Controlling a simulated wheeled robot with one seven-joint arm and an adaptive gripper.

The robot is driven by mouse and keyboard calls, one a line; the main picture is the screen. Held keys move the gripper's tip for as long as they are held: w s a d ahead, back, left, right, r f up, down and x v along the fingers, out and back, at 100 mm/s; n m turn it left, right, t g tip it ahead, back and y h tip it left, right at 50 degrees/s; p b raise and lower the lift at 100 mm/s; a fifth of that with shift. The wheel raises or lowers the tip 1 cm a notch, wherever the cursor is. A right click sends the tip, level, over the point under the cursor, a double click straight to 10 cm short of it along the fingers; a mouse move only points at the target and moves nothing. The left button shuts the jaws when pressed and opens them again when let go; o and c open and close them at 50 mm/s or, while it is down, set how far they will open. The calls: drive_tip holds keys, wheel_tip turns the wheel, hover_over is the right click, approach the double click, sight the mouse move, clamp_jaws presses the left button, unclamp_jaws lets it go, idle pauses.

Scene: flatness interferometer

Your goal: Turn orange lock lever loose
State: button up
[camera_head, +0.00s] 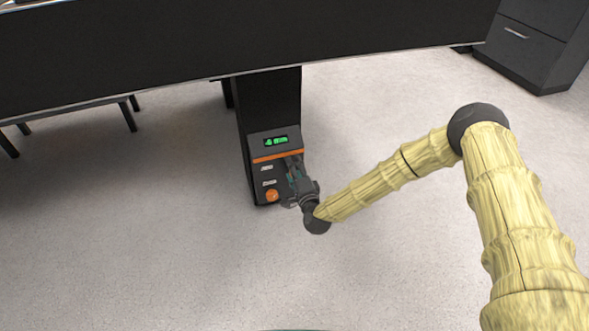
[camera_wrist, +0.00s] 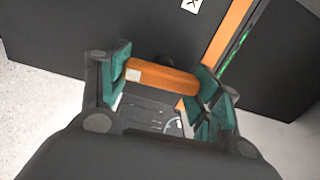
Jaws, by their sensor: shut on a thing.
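The orange lock lever (camera_wrist: 165,78) shows in the wrist view as a bar with a small pale patch near its left end. It spans between the teal finger pads of my gripper (camera_wrist: 167,80), which is shut on it. In the head view my gripper (camera_head: 296,183) is at the right side of the control box front, and I cannot make out the lever there. The dark control box (camera_head: 258,178) has a green-lit display (camera_head: 276,141) and an orange stripe (camera_head: 268,157) below it.
A round orange knob (camera_head: 272,196) is at the box's lower left, close to my gripper. The box is on a dark column (camera_head: 272,100) under a wide black bench (camera_head: 190,50). A dark cabinet (camera_head: 535,45) stands at the upper right. The floor in front is clear.

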drive_tip(key=shift+d, duration=0.1)
idle(0.3)
drive_tip(key=o, duration=0.9)
drive_tip(key=shift+o, duration=0.6)
drive_tip(key=v, duration=1.2)
